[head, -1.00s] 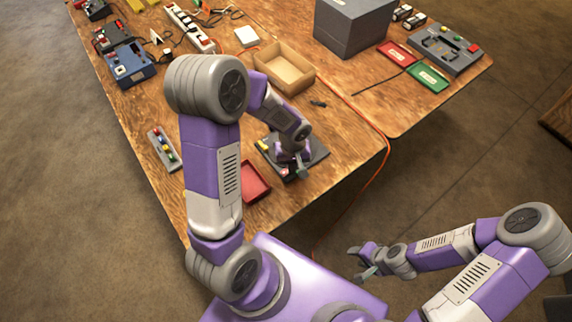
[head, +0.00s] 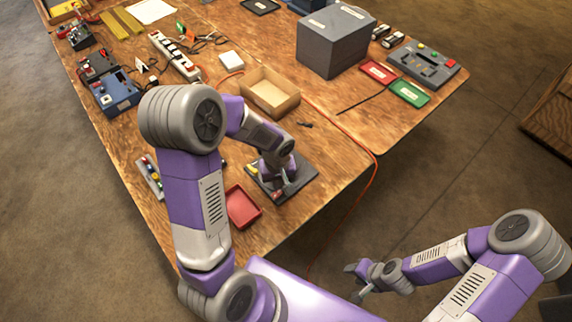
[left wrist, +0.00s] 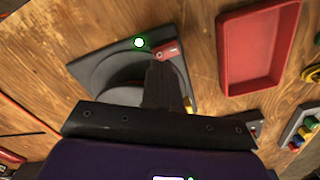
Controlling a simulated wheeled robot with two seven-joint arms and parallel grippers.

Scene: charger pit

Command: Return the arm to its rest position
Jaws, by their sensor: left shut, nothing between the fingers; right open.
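My left arm reaches in over the near part of the wooden table. My left gripper (head: 285,186) is shut and empty, low over a dark grey plate (head: 302,177). My right gripper (head: 357,282) is open and empty, off the table's edge at the lower right.
A red tray (head: 242,207) lies just left of the plate, and a strip with coloured buttons (head: 151,177) lies further left. A cardboard box (head: 270,93) and a grey box (head: 335,42) stand behind. An orange cable (head: 345,132) crosses the table and hangs over its edge.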

